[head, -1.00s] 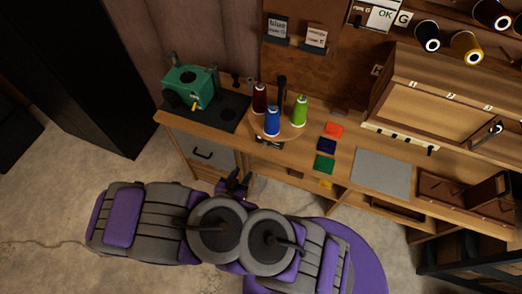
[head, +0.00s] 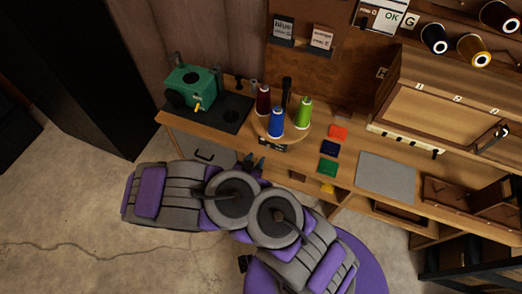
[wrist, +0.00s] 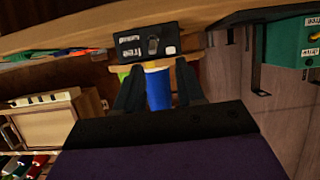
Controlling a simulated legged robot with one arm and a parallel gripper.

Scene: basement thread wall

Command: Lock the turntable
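The round wooden turntable (head: 292,129) stands on the bench in the head view and carries a maroon, a blue (head: 276,123) and a green (head: 304,113) thread cone. A black lock plate (head: 273,146) sits at its front edge. My gripper (head: 254,160) is just in front of the bench edge by the plate. In the wrist view my gripper (wrist: 158,75) is open, its fingers apart; the blue cone shows beyond the gap. Contact with the lever cannot be told.
A green machine (head: 192,86) on a black base stands left of the turntable. Coloured squares and a grey mat (head: 386,170) lie to the right. A wooden cabinet (head: 433,108) stands behind them. The bench front edge is close to my arm.

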